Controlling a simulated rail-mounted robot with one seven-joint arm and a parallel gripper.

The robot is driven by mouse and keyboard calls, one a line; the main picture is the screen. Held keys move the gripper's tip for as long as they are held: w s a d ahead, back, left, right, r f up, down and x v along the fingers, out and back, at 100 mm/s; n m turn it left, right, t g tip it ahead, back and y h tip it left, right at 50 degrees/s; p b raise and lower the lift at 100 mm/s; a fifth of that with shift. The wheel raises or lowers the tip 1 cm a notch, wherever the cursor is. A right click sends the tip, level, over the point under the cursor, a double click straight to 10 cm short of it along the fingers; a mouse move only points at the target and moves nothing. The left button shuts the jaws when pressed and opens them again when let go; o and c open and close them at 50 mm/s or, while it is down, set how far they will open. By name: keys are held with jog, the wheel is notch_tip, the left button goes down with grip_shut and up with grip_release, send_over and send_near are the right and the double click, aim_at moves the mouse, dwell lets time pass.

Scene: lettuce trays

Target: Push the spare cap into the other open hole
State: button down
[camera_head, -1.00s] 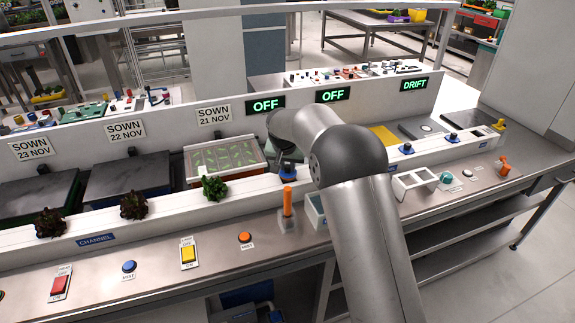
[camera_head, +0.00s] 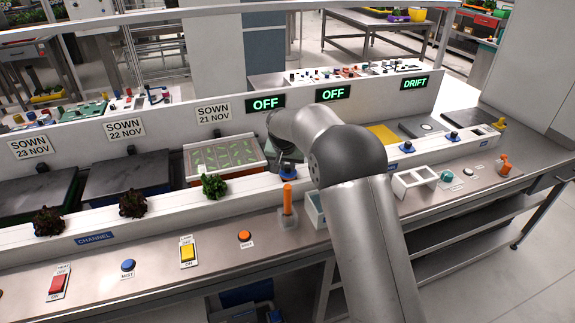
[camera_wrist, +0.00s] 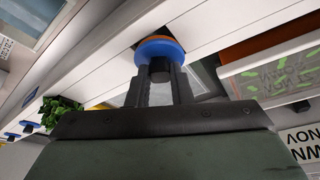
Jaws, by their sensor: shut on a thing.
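The spare cap (camera_wrist: 153,49) is a blue disc with a black knob. In the wrist view my gripper (camera_wrist: 160,72) is shut on the knob, with the disc beyond the fingertips. The cap is at the white channel (camera_wrist: 205,35), and a dark opening shows partly beside its edge. The disc hides most of that spot, so I cannot tell whether it is seated. In the head view the cap (camera_head: 288,174) shows below my gripper (camera_head: 287,160), at the channel right of the green lettuce. Other blue caps (camera_head: 406,147) (camera_head: 452,136) sit farther right on the channel.
Dark lettuces (camera_head: 132,205) and a green one (camera_head: 214,187) stand along the channel to the left. A seedling tray (camera_head: 262,166) lies just behind. An orange upright handle (camera_head: 287,200) stands close in front. Switches and buttons line the front bench.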

jog(key=shift+f+b, duration=0.45)
jog(key=shift+f, duration=0.1)
dwell(0.4)
jog(key=c, duration=0.8)
grip_release()
jog(key=shift+r, duration=0.15)
jog(key=shift+r+p, duration=1.9)
jog(key=shift+r, duration=1.5)
jog(key=b+v, duration=0.2)
jog(key=v, duration=1.5)
jog(key=shift+s+d+r+b, duration=0.1)
jog(key=shift+s+r+b, duration=0.1)
jog(key=shift+b, duration=0.15)
